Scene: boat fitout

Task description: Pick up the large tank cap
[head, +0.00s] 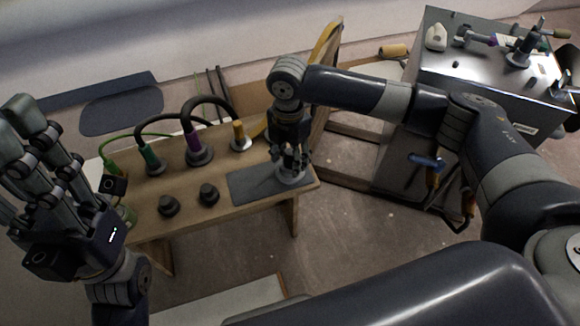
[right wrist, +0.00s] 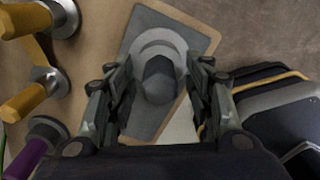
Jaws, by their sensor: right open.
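A dark, knob-like cap (right wrist: 158,82) stands on a pale round flange (right wrist: 160,38) over the dark grey mat (right wrist: 190,30); I take it for the large tank cap. In the right wrist view it lies between the spread fingers of my right gripper (right wrist: 157,72), with a gap on each side. In the head view my right gripper (head: 290,168) points down over the mat (head: 250,184) at the bench's right end and hides most of the cap; the pale flange (head: 290,178) shows below it. My left gripper (head: 40,165) is raised at the left, apart from the cap; its jaw opening is unclear.
A metal-topped cabinet (head: 480,75) with tools stands at the upper right. Floor lies between.

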